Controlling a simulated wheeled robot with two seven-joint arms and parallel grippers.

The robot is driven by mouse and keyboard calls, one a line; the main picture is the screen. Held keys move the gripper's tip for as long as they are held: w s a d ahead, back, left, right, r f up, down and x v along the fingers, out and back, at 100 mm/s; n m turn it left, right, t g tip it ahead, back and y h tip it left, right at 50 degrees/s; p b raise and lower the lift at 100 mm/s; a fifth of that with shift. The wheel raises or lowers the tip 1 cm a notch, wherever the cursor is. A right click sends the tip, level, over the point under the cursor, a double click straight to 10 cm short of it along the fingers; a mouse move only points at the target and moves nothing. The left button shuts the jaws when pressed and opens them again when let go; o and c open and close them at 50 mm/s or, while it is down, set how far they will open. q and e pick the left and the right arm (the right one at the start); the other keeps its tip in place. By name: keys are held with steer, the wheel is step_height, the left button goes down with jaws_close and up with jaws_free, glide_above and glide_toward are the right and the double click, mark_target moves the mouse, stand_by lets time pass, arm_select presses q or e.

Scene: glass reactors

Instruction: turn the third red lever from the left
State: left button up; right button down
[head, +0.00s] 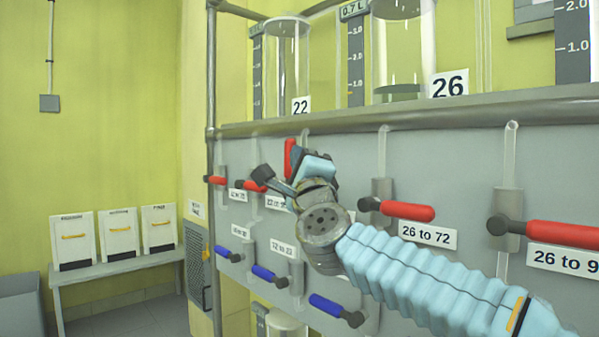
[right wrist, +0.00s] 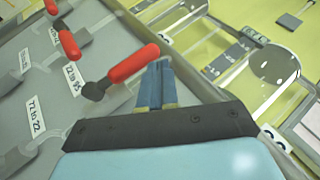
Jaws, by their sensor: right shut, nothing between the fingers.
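The third red lever from the left (head: 290,155) stands upright in the head view, partly hidden behind my right gripper (head: 303,158). In the right wrist view its red handle (right wrist: 132,64) runs from a dark pivot toward the fingertips and lies at a clear angle to the neighbouring lever. My right gripper (right wrist: 157,68) is shut and empty, its blue fingers together close beside the handle's free end. I cannot tell if they touch. The first red lever (head: 216,180) and second red lever (head: 252,185) lie roughly level to the left. My left gripper is out of view.
Further red levers stick out at right, labelled 26 to 72 (head: 405,210) and 26 to 9 (head: 560,233). Blue levers (head: 270,275) sit below on the grey panel. Glass vessels (head: 287,65) stand on the ledge above. A bench with white boxes (head: 118,235) is far left.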

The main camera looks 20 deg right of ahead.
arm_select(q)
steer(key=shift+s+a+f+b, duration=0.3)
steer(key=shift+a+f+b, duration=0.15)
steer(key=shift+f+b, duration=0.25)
arm_select(e)
steer(key=s, duration=1.1)
steer(key=shift+a+f, duration=0.25)
steer(key=shift+a, duration=0.15)
steer(key=c, duration=1.8)
jaws_free()
